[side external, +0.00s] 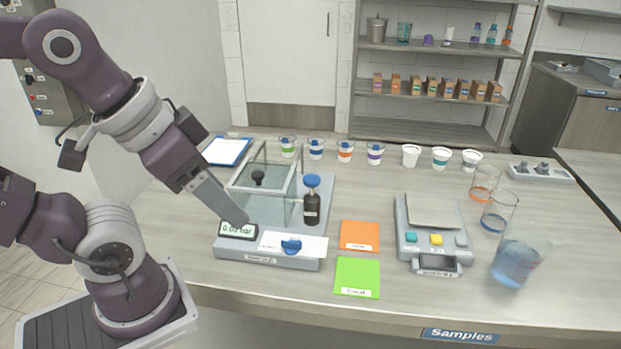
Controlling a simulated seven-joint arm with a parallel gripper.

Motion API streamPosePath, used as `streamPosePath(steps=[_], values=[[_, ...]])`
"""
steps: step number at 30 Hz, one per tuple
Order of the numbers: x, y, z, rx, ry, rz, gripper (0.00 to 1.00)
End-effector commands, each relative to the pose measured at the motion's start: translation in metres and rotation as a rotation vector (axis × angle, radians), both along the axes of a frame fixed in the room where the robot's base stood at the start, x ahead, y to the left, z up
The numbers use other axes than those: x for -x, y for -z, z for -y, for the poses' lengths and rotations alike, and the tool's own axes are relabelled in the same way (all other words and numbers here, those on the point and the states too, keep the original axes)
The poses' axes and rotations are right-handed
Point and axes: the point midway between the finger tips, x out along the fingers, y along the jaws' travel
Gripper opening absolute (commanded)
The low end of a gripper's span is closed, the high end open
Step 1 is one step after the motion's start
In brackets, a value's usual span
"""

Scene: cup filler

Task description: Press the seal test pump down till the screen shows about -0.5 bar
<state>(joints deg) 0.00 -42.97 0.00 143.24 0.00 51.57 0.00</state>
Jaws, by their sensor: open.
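The seal test unit has a grey base (268,262) with a clear glass-sided chamber (240,198) on it. A black knob (258,177) shows at the chamber. A small screen (237,231) at the base's front left appears to read 0.00 bar. A dark brown cylinder with a blue top (311,203) stands upright right of the chamber; it may be the pump. A blue part (290,246) sits on the white front panel. My gripper (238,218) is open, its tips just above or behind the screen, left of the cylinder and apart from it. Its far finger is not clearly visible.
Orange (360,235) and green (357,277) pads lie right of the unit. A scale (432,238), beakers (498,208) and a blue-filled jug (512,262) stand farther right. A row of cups (375,153) and a clipboard (227,150) lie behind.

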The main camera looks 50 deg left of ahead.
Motion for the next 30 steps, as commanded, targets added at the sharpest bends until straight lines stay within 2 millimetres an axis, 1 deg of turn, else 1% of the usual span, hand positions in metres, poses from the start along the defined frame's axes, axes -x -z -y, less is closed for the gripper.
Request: streamPosePath(steps=[5, 6, 8, 9, 11, 12, 14, 15, 16, 17, 18, 20, 21, 24, 27, 30], values=[[0.000, 0.000, 0.000, 0.000, 0.000, 0.000, 0.64], [0.000, 0.000, 0.000, 0.000, 0.000, 0.000, 0.62], [-0.001, -0.001, 0.000, -0.003, 0.003, -0.002, 0.50], [-0.005, -0.005, -0.001, -0.009, 0.010, -0.008, 0.42], [-0.017, -0.013, -0.004, -0.029, 0.035, -0.032, 0.30], [-0.029, -0.022, -0.007, -0.050, 0.066, -0.055, 0.22], [-0.054, -0.036, -0.015, -0.087, 0.125, -0.101, 0.11], [-0.074, -0.044, -0.022, -0.112, 0.171, -0.137, 0.03], [-0.089, -0.050, -0.028, -0.130, 0.209, -0.165, 0.00], [-0.105, -0.053, -0.035, -0.146, 0.249, -0.192, 0.00], [-0.125, -0.057, -0.045, -0.163, 0.301, -0.228, 0.00], [-0.155, -0.058, -0.061, -0.185, 0.381, -0.281, 0.00], [-0.174, -0.056, -0.073, -0.195, 0.434, -0.313, 0.00], [-0.214, -0.045, -0.102, -0.207, 0.561, -0.382, 0.00], [-0.241, -0.031, -0.127, -0.207, 0.660, -0.429, 0.00], [-0.256, -0.019, -0.142, -0.204, 0.728, -0.457, 0.00]])
